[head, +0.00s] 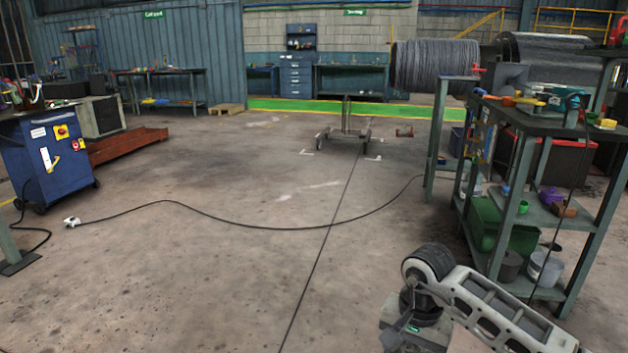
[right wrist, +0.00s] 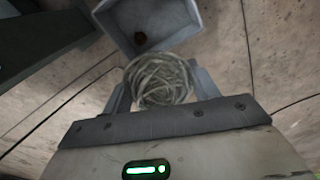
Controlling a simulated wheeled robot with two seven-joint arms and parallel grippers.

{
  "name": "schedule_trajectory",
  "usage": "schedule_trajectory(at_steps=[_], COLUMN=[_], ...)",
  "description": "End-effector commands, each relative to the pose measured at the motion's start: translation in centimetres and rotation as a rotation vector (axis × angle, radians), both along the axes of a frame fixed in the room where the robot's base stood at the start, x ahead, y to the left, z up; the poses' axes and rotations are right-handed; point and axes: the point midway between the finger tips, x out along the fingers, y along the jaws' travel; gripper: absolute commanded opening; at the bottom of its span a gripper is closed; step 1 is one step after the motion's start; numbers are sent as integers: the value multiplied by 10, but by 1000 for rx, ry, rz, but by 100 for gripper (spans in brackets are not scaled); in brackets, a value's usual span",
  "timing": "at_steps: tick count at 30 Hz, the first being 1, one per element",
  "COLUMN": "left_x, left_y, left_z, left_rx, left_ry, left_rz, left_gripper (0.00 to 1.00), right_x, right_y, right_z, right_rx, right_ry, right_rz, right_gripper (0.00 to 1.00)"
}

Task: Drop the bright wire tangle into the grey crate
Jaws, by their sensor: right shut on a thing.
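The bright wire tangle (right wrist: 158,82) is a round, pale bundle of looped wire in the right wrist view. My right gripper (right wrist: 161,72) is shut on it, with one finger at each side. The grey crate (right wrist: 166,39) shows just beyond the tangle at the top of that view, open side facing the camera. The crate and right gripper are not visible in the head view. My left gripper is not in view.
A dark shelf bench (head: 530,120) with tools, bins and buckets stands at the right, close to my right arm. A blue wheeled cabinet (head: 50,160) stands at the left. A black cable (head: 260,225) crosses the floor. The middle floor is mostly clear.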

Motion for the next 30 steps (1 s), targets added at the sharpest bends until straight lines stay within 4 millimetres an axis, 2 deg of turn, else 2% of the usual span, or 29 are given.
schedule_trajectory(at_steps=[1, 9, 18, 21, 24, 30], left_x=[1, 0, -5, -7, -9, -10], left_y=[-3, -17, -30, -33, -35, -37], left_z=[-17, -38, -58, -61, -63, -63], left_rx=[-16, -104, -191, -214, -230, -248], left_ry=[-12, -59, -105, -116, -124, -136], left_rz=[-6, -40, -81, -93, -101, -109], left_gripper=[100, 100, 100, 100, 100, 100], right_x=[0, -5, -29, -38, -45, -53], right_y=[0, -13, -29, -34, -37, -40], right_z=[-37, -150, -270, -301, -322, -342], right_rx=[4, 2, 1, 0, -1, 1], right_ry=[6, 5, 6, 4, 1, -3], right_rz=[-36, -230, -421, -468, -504, -536], right_gripper=[36, 36, 36, 36, 36, 36])
